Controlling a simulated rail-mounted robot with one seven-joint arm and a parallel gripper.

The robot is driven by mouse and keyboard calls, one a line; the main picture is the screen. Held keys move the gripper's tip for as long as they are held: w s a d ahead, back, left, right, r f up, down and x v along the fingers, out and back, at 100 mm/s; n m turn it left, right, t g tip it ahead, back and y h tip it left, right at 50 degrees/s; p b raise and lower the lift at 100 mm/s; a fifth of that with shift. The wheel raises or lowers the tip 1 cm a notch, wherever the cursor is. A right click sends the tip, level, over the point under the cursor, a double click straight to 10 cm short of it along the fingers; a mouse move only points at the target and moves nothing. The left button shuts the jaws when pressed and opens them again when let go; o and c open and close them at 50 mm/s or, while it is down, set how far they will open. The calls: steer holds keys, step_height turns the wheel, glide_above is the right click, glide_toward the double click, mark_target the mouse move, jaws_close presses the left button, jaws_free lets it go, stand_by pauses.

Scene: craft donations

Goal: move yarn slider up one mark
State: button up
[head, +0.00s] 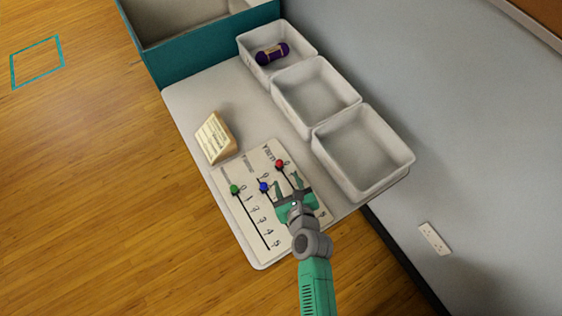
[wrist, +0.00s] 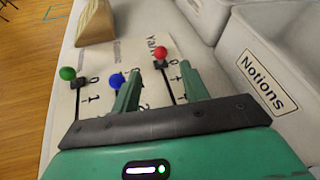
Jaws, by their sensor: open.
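The slider board (head: 250,215) lies flat on the table, with three slots and numbered marks. The red knob (head: 280,164) is beside the printed word Yarn, near the 0 mark at the far end of its slot; it also shows in the wrist view (wrist: 161,53). My gripper (head: 287,180) is open and empty, low over the board. In the wrist view its fingertips (wrist: 160,70) lie either side of the red knob's slot, just short of the knob. I cannot tell whether they touch anything. Part of the slot is hidden under my gripper.
A blue knob (head: 264,186) is close to my left finger, and a green knob (head: 235,189) is at the left slot's 0 mark. A wedge-shaped sign (head: 214,138) stands beyond the board.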

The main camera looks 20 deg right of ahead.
mark_target(281, 166)
steer(key=shift+s+d+f, duration=0.1)
steer(key=shift+f, duration=0.2)
steer(key=b+x, duration=0.3)
steer(key=x, duration=0.4)
steer(key=shift+b, duration=0.3)
steer(key=shift+w, duration=0.3)
